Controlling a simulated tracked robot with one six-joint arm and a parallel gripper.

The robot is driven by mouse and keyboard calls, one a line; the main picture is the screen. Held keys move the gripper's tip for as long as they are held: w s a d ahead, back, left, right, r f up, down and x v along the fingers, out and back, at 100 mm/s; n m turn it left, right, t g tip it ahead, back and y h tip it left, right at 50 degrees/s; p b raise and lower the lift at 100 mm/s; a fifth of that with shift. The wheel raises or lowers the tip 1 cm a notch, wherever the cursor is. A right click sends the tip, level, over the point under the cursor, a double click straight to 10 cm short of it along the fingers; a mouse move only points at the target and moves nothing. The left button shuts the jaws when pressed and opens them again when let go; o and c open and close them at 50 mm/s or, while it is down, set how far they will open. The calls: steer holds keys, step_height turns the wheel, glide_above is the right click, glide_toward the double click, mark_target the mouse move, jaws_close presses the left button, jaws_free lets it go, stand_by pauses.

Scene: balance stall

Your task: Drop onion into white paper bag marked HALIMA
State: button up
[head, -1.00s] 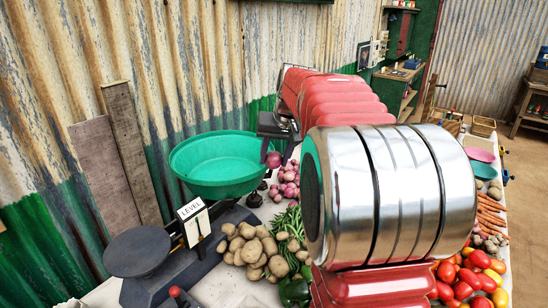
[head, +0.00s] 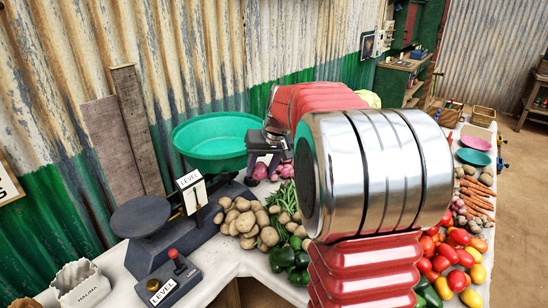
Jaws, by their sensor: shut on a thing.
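The white paper bag (head: 82,286), marked HALIMA and with a jagged open top, stands on the white tabletop at the bottom left of the head view. My gripper (head: 262,158) is at the right side of the green bowl, partly hidden by my arm. It is shut on a reddish-purple onion (head: 260,172), which shows just below the fingers. The onion is far to the right of and behind the bag. More onions (head: 284,168) lie in a pile close by, partly hidden by my arm.
A dark balance scale (head: 142,217) with a LEVEL card (head: 189,180) stands between bag and gripper, beside the green bowl (head: 212,145). A LEVEL box with a red knob (head: 170,280) sits right of the bag. Potatoes (head: 245,222), peppers (head: 288,262) and tomatoes (head: 455,250) cover the table.

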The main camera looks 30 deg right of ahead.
steer(key=s+a+f+n, duration=0.1)
steer(key=a+f+n, duration=0.1)
steer(key=a+f, duration=0.6)
steer(key=s+a+f+n+y, duration=0.1)
steer(key=a+f+n, duration=0.1)
steer(key=a+f, duration=0.7)
steer(key=a, duration=0.5)
steer(key=shift+s+g+y, duration=0.2)
steer(key=shift+g+y, duration=0.1)
steer(key=shift+s, duration=0.15)
